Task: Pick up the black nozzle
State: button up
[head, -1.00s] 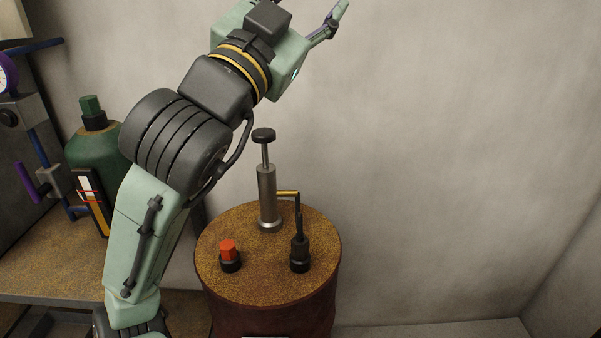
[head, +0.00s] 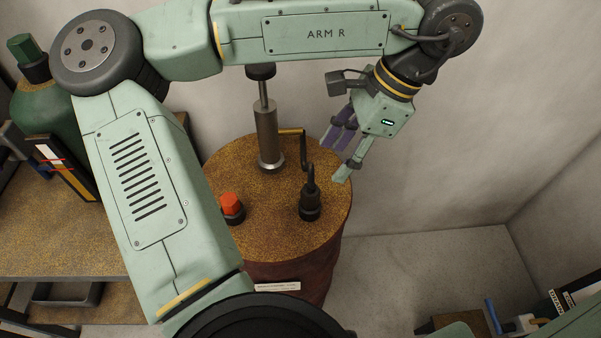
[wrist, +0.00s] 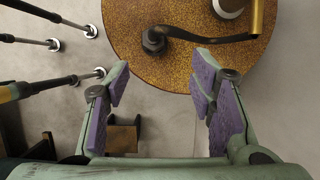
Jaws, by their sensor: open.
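The black nozzle (head: 310,207) stands upright near the right front of the round brown drum top (head: 265,235). A thin bent tube joins it to the brass spout of a metal hand pump (head: 268,140). My gripper (head: 338,158) hangs above the drum's right edge, up and right of the nozzle, open and empty. In the wrist view the nozzle (wrist: 153,40) shows beyond the gap between the open fingertips (wrist: 160,74), apart from them. Its lower part is hard to see from there.
A red-topped black piece (head: 231,206) stands left of the nozzle on the drum. The pump rises behind it. A green bottle (head: 45,120) is on the shelf at left. The floor right of the drum (head: 420,270) is largely clear.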

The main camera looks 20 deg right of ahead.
aim_at(312, 190)
jog(key=x, duration=0.5)
jog(key=shift+s+a, duration=0.15)
jog(key=shift+a, duration=0.05)
jog(key=x, duration=0.2)
jog(key=a+p+x, duration=0.1)
jog(key=x, duration=0.2)
jog(key=shift+s+d+r+p, duration=0.1)
jog(key=shift+s+r+p, duration=0.1)
jog(key=shift+s+p, duration=0.1)
jog(key=shift+w+f, duration=0.15)
jog(key=shift+f, duration=0.15)
jog(key=shift+c, duration=0.2)
grip_shut()
